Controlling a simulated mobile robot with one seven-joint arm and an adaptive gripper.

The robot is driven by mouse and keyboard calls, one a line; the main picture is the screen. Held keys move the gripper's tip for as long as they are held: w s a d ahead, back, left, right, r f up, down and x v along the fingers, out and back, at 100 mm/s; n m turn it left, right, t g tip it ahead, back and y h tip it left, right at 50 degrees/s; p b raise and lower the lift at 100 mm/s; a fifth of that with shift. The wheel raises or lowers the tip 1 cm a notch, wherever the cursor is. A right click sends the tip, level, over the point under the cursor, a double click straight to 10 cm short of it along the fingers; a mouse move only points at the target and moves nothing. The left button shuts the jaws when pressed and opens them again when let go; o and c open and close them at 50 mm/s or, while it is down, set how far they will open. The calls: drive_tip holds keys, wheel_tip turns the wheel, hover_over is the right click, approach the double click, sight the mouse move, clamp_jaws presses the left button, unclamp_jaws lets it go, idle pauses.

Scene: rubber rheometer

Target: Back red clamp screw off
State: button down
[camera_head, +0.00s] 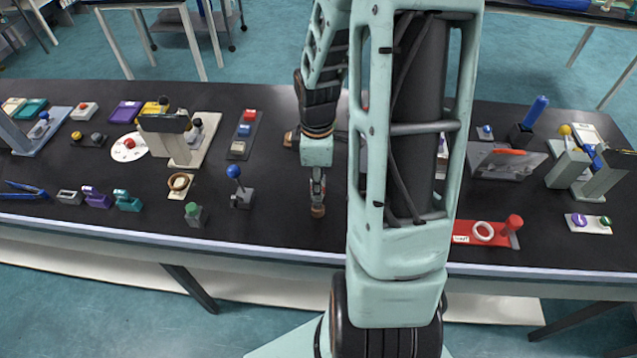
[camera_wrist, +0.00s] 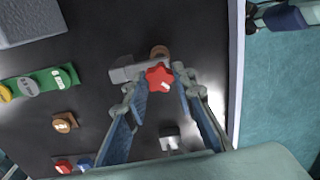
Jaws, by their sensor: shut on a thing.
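The red star-shaped clamp screw (camera_wrist: 158,77) shows in the wrist view, its knob between my fingertips. A grey block (camera_wrist: 124,72) and a brown-orange round part (camera_wrist: 159,52) are just beyond it. My gripper (camera_wrist: 162,82) is shut on the red clamp screw. In the head view, my gripper (camera_head: 318,190) points down at the black table, left of my large arm link. A small brown part (camera_head: 318,211) shows just below its fingertips there. The screw itself is hard to make out in that view, and its thread is hidden.
The black table (camera_head: 275,215) has its front edge close to my gripper. A blue-knobbed lever (camera_head: 234,173) and a green-topped block (camera_head: 193,210) stand to the left. A red base with a white ring (camera_head: 483,232) lies right of my arm, which hides the table behind it.

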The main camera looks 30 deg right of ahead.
drive_tip(key=shift+r+n+p, duration=0.1)
drive_tip(key=shift+n+p, duration=0.4)
drive_tip(key=shift+n, duration=0.6)
drive_tip(key=shift+n, duration=0.4)
drive_tip(key=n, duration=0.2)
drive_tip(key=shift+n, duration=1.1)
